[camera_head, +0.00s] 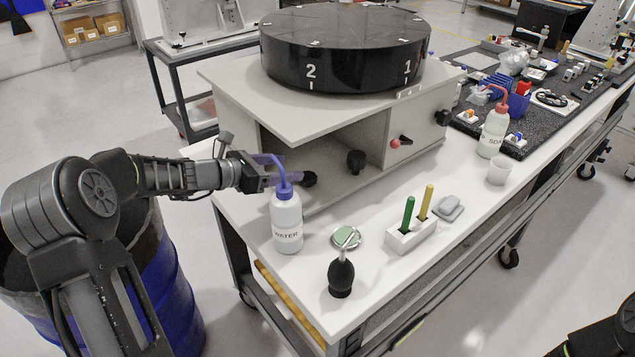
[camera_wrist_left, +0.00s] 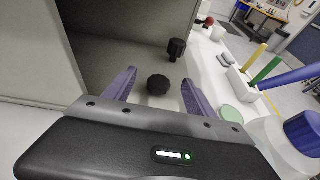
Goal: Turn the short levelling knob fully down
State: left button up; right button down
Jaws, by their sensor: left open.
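The short levelling knob (camera_head: 309,178) is black and sits low inside the open bay of the grey mirror fixture (camera_head: 305,120). In the left wrist view the knob (camera_wrist_left: 158,85) lies between my purple fingers, a little beyond their tips. My left gripper (camera_head: 277,172) is open and empty at the left mouth of the bay, apart from the knob as far as I can see. A taller black knob (camera_head: 356,160) stands farther right in the bay and also shows in the left wrist view (camera_wrist_left: 177,48). My right gripper is out of view.
A WATER bottle (camera_head: 287,222) stands close to my left gripper, its blue spout beside the fingers. A black blower (camera_head: 341,275), green disc (camera_head: 346,238) and white holder (camera_head: 410,236) are on the bench front. The black mirror (camera_head: 345,50) sits above the bay.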

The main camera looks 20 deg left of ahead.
aim_at(307, 176)
pick_arm(q)
jog(key=shift+s+d+f+n+y, duration=0.1)
jog(key=shift+s+f+n+y, duration=0.4)
jog(key=shift+s, duration=0.15)
jog(key=shift+s+d+f+n+y, duration=0.1)
jog(key=shift+s+f+n+y, duration=0.3)
jog(key=shift+s+y, duration=0.15)
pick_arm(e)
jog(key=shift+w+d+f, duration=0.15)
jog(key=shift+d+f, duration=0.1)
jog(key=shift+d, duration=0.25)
pick_arm(q)
jog(key=shift+p+x, duration=0.45)
jog(key=shift+x, duration=3.45)
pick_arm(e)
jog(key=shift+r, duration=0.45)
pick_arm(q)
jog(key=shift+r, duration=0.1)
jog(key=shift+c, duration=0.5)
jog(key=c, duration=1.3)
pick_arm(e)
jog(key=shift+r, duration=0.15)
